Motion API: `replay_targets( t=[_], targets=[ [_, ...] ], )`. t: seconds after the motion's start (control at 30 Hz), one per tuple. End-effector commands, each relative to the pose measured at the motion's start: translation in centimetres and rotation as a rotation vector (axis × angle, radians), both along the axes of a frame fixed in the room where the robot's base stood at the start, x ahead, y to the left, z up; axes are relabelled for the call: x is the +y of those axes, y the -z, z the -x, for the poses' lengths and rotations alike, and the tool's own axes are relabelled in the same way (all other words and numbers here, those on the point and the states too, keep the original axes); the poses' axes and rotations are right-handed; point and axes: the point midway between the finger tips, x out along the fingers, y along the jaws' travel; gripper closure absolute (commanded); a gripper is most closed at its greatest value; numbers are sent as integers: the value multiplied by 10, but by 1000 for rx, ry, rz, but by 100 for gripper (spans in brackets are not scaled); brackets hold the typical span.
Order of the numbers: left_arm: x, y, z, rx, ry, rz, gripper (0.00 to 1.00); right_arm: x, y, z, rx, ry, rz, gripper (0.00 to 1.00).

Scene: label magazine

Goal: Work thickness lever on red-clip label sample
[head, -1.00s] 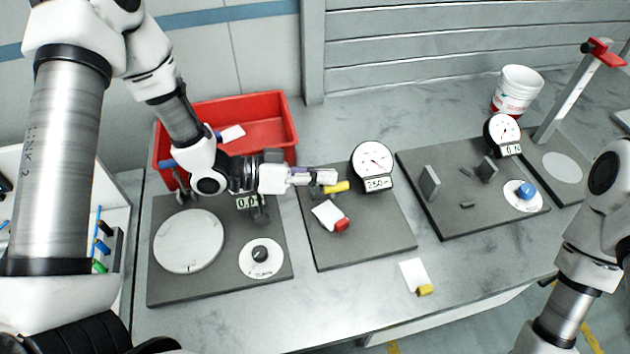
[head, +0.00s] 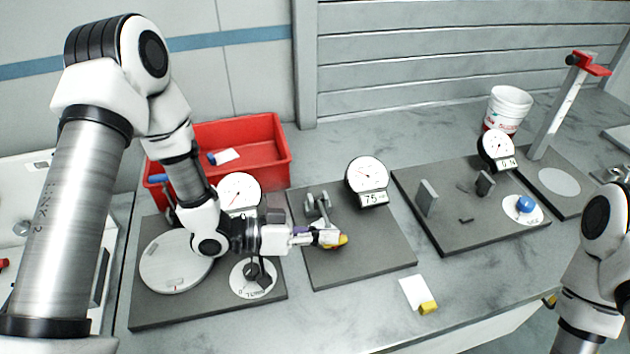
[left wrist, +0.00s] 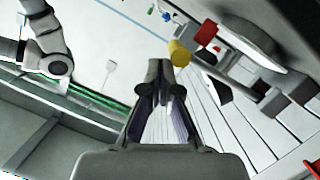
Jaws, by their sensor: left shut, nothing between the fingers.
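The thickness gauge station has a dark plate (head: 375,265), a round dial (head: 367,174) reading 75 on its small display, and a lever with a yellow grip (head: 338,241). The yellow grip also shows in the left wrist view (left wrist: 180,53), just beyond the fingertips. My left gripper (head: 327,237) is shut and empty, at the yellow grip; whether it touches I cannot tell. The red clip (left wrist: 206,32) shows in the left wrist view beside the yellow grip. In the head view the red-clip label sample is hidden behind my gripper.
A label with a yellow clip (head: 427,307) lies on the bench in front. A red bin (head: 284,163) behind holds a label with a blue clip (head: 224,157). A turntable station (head: 175,262) lies under my left arm. Another gauge station (head: 455,238) stands to the right.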

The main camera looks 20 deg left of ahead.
Motion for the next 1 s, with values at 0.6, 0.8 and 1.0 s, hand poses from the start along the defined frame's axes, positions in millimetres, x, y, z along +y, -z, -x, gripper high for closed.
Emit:
replay_targets(
  t=[0.6,0.8,1.0],
  targets=[
    [0,2,0,0,0,0,100,0,1,0,0,0,0,60],
    [-3,-29,-2,-2,-2,0,100,0,-25,0,0,0,0,60],
    [18,-41,11,0,-14,7,100,0,-22,0,0,0,0,60]
  ],
)
